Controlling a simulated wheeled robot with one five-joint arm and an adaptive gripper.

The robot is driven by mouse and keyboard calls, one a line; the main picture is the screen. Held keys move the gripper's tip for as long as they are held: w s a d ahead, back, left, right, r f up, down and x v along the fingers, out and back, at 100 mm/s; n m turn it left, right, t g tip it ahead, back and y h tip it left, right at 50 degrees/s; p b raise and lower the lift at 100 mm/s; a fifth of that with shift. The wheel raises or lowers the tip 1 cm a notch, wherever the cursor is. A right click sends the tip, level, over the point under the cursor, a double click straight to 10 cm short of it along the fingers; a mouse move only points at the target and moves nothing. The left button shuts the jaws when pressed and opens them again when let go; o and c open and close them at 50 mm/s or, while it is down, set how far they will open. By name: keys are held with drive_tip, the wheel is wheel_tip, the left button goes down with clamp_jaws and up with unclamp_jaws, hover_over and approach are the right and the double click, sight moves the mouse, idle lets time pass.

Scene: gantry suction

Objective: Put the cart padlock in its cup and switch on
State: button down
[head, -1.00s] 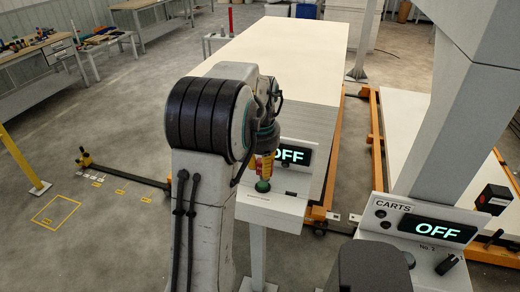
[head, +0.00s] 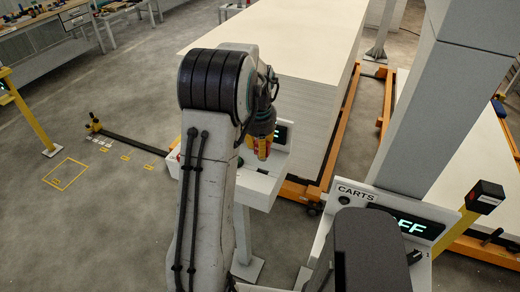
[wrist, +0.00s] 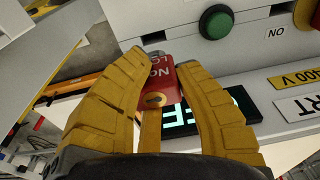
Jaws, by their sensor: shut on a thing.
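My gripper (wrist: 162,72) has two yellow ribbed fingers, shut on a red padlock (wrist: 165,90) with white lettering and a keyhole. The padlock's shackle is mostly hidden. In the head view my gripper (head: 261,148) hangs below my arm, in front of a console with a partly hidden display (head: 281,134). The carts console (head: 350,192) stands at the lower right, its lit display (head: 404,226) reading "FF" where visible. My own body covers its left part. I cannot make out a cup in either view.
The wrist view shows a green button (wrist: 216,24), a red one (wrist: 308,14) and a yellow "400 V" plate (wrist: 297,76). A large pale stack (head: 270,55) stands behind, beside orange rails (head: 343,120). A grey column (head: 425,110) rises at right. Open floor lies left.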

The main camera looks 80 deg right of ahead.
sight(261, 161)
drive_tip(key=shift+s+d, duration=0.15)
drive_tip(key=shift+d, duration=0.15)
drive_tip(key=shift+r, duration=0.1)
drive_tip(key=shift+f+b, duration=1.55)
drive_tip(key=shift+f, duration=0.55)
drive_tip(key=shift+f, duration=0.2)
drive_tip(key=shift+f+b, duration=1.7)
drive_tip(key=shift+f, duration=0.2)
drive_tip(key=c, duration=0.9)
unclamp_jaws()
drive_tip(key=shift+c, duration=0.2)
